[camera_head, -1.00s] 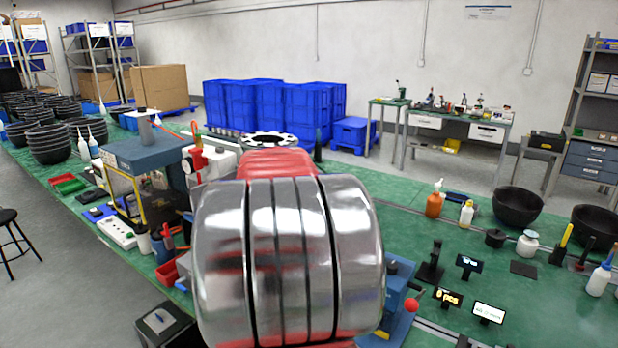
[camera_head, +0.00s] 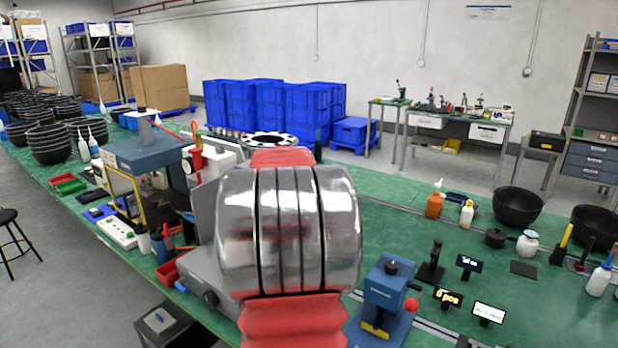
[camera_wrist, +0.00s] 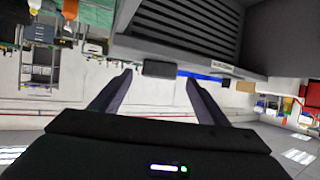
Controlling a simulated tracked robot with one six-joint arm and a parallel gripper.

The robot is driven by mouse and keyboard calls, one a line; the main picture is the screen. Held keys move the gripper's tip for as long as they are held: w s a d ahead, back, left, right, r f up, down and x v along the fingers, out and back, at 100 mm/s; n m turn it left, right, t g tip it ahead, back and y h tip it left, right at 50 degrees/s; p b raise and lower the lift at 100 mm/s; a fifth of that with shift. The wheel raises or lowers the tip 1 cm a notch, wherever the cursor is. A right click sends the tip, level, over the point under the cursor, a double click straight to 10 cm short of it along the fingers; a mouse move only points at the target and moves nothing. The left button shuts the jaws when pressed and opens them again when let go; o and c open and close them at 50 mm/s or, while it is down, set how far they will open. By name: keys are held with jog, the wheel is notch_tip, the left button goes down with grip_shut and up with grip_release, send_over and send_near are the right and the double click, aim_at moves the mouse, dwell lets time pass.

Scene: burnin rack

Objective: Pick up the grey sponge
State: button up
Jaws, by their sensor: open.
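My gripper (camera_wrist: 158,76) shows in the wrist view with its two dark fingers apart and nothing held between them. A small dark grey block (camera_wrist: 159,68) shows between the fingertips, seemingly beyond them. I cannot tell for sure whether it is the grey sponge or part of the equipment behind. In the head view, my arm's large metal and red joints fill the middle and hide the bench behind them. My gripper is hidden there, and I cannot make out a grey sponge.
The wrist view looks upside down, with a dark ribbed housing (camera_wrist: 190,30) close by. On the green bench (camera_head: 440,245) stand a blue press (camera_head: 388,290), black bowls (camera_head: 518,205), bottles and small displays. A blue-topped machine (camera_head: 145,150) stands left of my arm.

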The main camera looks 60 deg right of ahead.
jog(key=shift+x, duration=1.95)
jog(key=shift+r, duration=0.1)
jog(key=shift+c, duration=0.4)
jog(key=c, duration=1.1)
notch_tip(320, 180, up, 28)
jog(key=shift+s, duration=0.2)
